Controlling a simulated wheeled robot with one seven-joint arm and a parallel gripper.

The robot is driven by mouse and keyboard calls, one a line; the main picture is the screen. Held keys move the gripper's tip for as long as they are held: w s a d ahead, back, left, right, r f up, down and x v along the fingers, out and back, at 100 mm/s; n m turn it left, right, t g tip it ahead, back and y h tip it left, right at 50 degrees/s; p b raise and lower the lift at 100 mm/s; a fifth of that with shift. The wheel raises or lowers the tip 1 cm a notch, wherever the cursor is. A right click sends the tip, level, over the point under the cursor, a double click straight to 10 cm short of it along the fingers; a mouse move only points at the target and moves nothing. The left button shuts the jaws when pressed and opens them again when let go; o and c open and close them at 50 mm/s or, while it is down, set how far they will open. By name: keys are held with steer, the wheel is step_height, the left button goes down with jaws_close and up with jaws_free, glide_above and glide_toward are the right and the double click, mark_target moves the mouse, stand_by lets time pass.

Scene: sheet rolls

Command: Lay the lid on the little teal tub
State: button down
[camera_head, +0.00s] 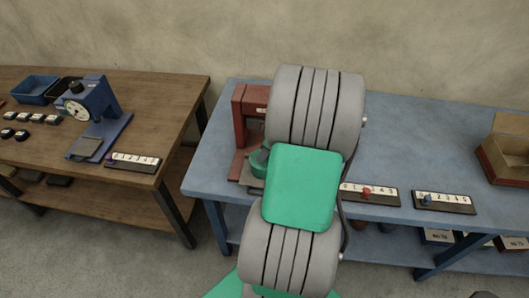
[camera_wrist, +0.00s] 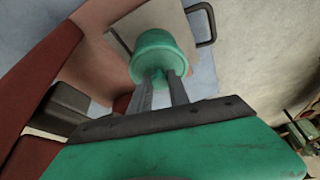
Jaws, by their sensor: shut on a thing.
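The little teal tub (camera_head: 258,162) shows in the head view at the foot of the red press, partly hidden behind my arm. In the wrist view a round teal shape (camera_wrist: 160,45) lies right at the tips of my gripper (camera_wrist: 164,78). Its narrower near part, between the fingers, looks like the lid's grip. My gripper is shut on it. Lid and tub share one colour, so I cannot tell where one ends and the other begins, or whether they touch. In the head view my arm hides my fingers.
The red press (camera_head: 246,108) stands close on the left of my arm, on the blue table (camera_head: 420,150). Number strips (camera_head: 443,202) lie along the front edge. An open box (camera_head: 505,150) is at the right. A wooden table (camera_head: 165,98) with a blue press stands left.

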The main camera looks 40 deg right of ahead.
steer(key=c, duration=1.2)
jaws_free()
steer(key=shift+o, duration=0.5)
steer(key=o, duration=0.4)
steer(key=shift+r, duration=0.1)
steer(key=shift+r+p, duration=2.15)
steer(key=shift+r, duration=1.3)
